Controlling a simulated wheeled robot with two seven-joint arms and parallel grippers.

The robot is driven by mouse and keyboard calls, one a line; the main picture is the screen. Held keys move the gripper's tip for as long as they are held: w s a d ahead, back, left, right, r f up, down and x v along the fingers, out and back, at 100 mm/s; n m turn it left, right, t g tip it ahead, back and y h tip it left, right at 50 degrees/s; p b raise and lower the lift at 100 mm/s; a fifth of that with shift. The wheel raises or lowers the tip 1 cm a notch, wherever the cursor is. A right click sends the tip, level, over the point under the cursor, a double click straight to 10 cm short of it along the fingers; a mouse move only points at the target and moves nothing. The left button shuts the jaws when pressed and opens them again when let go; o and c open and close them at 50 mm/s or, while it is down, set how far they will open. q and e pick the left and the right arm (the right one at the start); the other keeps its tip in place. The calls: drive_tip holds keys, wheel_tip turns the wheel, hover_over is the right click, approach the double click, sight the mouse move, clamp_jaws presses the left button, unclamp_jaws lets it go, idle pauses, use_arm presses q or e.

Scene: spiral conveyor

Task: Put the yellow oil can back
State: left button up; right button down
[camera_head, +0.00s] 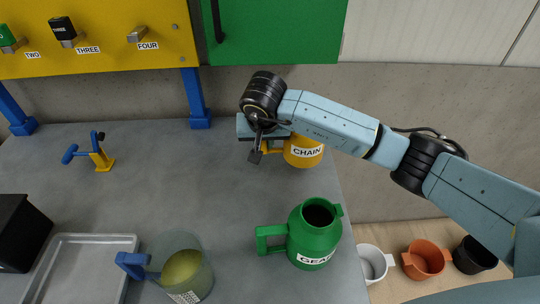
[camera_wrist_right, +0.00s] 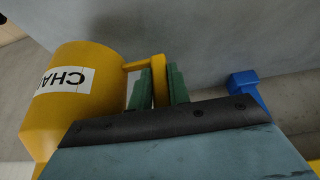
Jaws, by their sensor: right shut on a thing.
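The yellow oil can (camera_head: 303,151) with a CHAIN label is at the back right of the grey table, partly hidden behind my right arm. In the right wrist view the yellow can (camera_wrist_right: 92,108) shows large at the left, its handle between the green fingers. My right gripper (camera_head: 262,146) is shut on that handle, and its fingers (camera_wrist_right: 160,84) also show in the wrist view. I cannot tell whether the can touches the table. My left gripper is in neither view.
A green GEAR can (camera_head: 315,238) stands nearer on the right. A clear jug (camera_head: 181,272) with yellowish contents and a metal tray (camera_head: 82,250) are at the front left. A blue-yellow tool (camera_head: 98,153) lies at the left. Blue posts (camera_head: 194,95) carry the yellow panel (camera_head: 110,38).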

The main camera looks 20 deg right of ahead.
sight(264, 154)
drive_tip(key=shift+f, duration=2.3)
drive_tip(key=c, duration=1.3)
unclamp_jaws()
drive_tip(key=shift+f, duration=0.1)
drive_tip(key=shift+f, duration=0.1)
